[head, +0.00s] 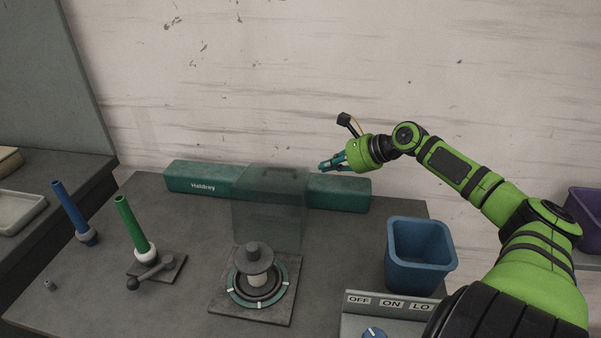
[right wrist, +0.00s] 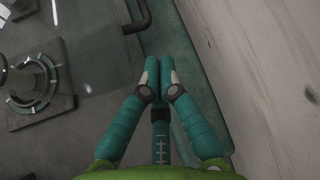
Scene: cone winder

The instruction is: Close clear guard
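The clear guard (head: 268,212) is a see-through panel standing upright behind the cone winder (head: 253,280), in front of the green bar. Its dark handle (head: 282,171) is at the top edge; a dark bent bar, seemingly this handle, shows in the right wrist view (right wrist: 137,22). My right gripper (head: 322,166) is just right of the guard's top, above the green bar, apart from the handle. In the right wrist view its fingertips (right wrist: 159,65) are together with nothing seen between them. My left gripper is out of view.
A blue bin (head: 420,255) and a control panel (head: 385,310) are at right. Green (head: 132,225) and blue (head: 70,212) rods stand at left, with a crank (head: 150,272) near the green one.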

